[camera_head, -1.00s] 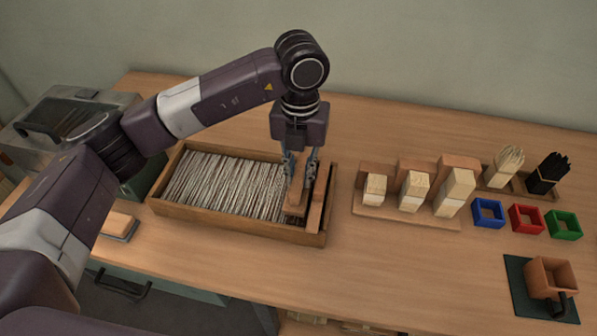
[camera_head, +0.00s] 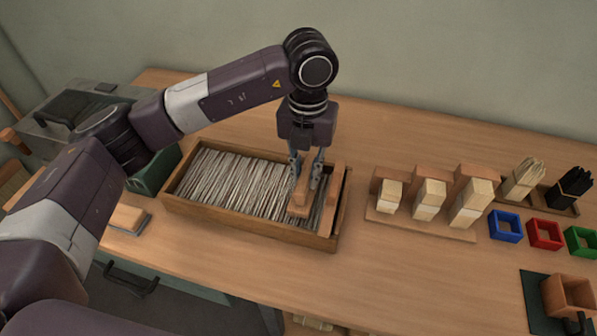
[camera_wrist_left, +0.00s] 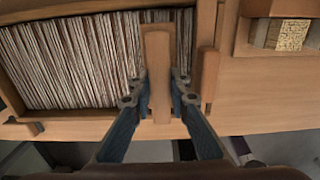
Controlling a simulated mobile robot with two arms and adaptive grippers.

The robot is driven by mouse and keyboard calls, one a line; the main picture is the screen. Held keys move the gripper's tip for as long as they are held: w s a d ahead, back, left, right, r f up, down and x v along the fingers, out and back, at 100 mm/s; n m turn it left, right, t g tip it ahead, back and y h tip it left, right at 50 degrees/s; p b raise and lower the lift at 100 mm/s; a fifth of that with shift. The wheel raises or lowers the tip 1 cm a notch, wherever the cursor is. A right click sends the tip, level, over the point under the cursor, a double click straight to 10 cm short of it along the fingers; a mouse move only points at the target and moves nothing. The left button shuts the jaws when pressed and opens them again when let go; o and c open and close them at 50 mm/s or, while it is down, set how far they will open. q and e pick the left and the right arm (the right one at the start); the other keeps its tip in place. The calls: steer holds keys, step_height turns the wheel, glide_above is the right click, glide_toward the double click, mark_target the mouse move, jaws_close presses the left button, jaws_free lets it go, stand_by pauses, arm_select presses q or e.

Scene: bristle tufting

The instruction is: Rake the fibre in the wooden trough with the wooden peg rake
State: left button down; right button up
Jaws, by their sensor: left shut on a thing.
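The wooden trough (camera_head: 235,223) is filled with long pale fibre (camera_head: 225,185) and sits on the bench. My left gripper (camera_head: 305,178) is over the trough's right end, with its fingers closed on the wooden peg rake (camera_head: 298,211). In the left wrist view the rake (camera_wrist_left: 158,75) stands between the two fingers (camera_wrist_left: 159,92), over the fibre's right edge. The rake's pegs are hidden, so I cannot tell how deep they reach. My right gripper is not in view.
A wooden bar (camera_head: 334,196) lies along the trough's right end, close beside the rake. A brush-like block (camera_head: 128,217) lies left of the trough.

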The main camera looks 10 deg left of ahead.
arm_select(q)
steer(key=shift+d, duration=1)
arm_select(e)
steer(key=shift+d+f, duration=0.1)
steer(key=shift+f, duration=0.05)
arm_select(q)
steer(key=shift+a, duration=0.1)
steer(key=shift+r+p, duration=1.3)
steer(key=shift+r, duration=1.05)
step_height(320, 180, up, 4)
steer(key=shift+r+p, duration=0.15)
steer(key=shift+p, duration=1)
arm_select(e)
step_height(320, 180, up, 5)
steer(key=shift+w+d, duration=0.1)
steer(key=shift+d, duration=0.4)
arm_select(q)
steer(key=shift+s, duration=0.1)
